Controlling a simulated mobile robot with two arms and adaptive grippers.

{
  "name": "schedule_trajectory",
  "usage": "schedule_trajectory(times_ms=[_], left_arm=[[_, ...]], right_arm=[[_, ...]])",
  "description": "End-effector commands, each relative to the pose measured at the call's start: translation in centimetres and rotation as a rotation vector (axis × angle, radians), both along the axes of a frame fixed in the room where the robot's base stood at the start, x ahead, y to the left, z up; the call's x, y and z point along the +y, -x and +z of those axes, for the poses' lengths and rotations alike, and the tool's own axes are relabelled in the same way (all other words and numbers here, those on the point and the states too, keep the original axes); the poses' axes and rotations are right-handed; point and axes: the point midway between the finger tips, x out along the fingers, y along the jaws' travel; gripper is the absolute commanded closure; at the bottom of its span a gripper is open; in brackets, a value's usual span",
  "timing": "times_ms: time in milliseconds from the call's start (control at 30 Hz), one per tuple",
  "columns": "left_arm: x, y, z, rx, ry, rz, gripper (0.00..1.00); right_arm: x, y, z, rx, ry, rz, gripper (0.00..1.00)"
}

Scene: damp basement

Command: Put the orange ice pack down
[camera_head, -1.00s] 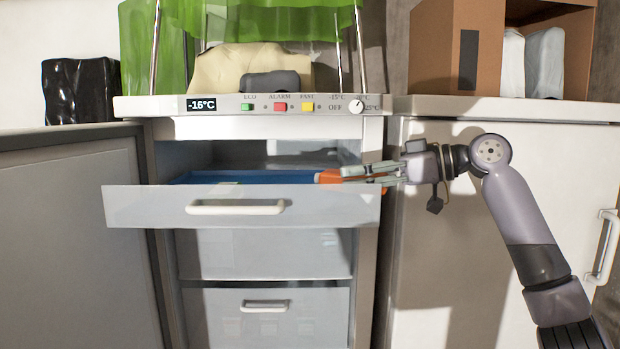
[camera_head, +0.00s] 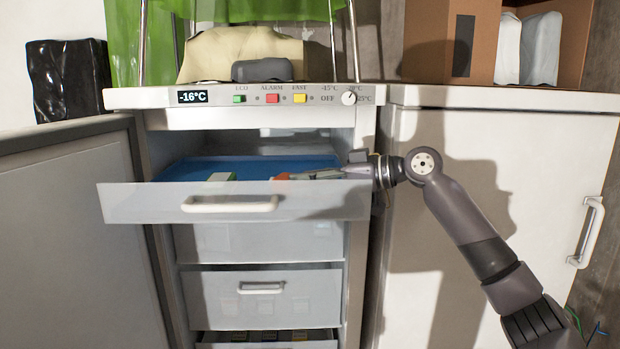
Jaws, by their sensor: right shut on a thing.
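The orange ice pack (camera_head: 282,177) shows as a small orange patch inside the open top drawer, above its front edge. My right gripper (camera_head: 300,175) reaches in from the right and is shut on it; the drawer front hides most of the pack and the lower part of the fingers. The open drawer (camera_head: 150,203) has a pale front with a white handle and a blue tray or liner (camera_head: 190,168) inside. I cannot tell whether the pack touches the drawer bottom. My left gripper is not in view.
A small pale green and white item (camera_head: 220,177) lies in the drawer, left of the pack. The freezer's control panel (camera_head: 215,97) overhangs the drawer. Closed drawers (camera_head: 260,297) are below. A grey door (camera_head: 70,220) stands at left, a white cabinet (camera_head: 520,200) at right.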

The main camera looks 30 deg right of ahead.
Motion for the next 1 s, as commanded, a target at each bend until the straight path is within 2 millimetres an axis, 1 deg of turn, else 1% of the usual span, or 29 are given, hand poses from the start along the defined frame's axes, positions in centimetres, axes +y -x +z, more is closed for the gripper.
schedule_trajectory(times_ms=[100,233,267,533,800,900,1000], left_arm=[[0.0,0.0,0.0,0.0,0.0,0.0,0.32],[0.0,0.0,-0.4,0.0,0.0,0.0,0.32],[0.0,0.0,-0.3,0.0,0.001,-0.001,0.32],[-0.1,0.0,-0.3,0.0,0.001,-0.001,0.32],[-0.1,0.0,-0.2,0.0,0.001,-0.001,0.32],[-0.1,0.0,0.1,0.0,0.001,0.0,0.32],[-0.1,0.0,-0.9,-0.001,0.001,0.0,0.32]], right_arm=[[0.0,0.0,0.1,-0.003,-0.001,0.0,0.88],[0.0,0.0,-0.3,-0.002,-0.001,0.0,0.88],[0.0,0.0,-0.3,0.0,0.0,0.0,0.51],[0.0,0.0,-0.3,0.0,0.0,0.0,0.33],[0.0,0.0,-0.2,0.0,0.0,0.0,0.32],[0.0,0.0,0.2,0.0,0.0,0.0,0.32],[-0.7,0.8,-0.1,-0.001,0.001,-0.003,0.32]])
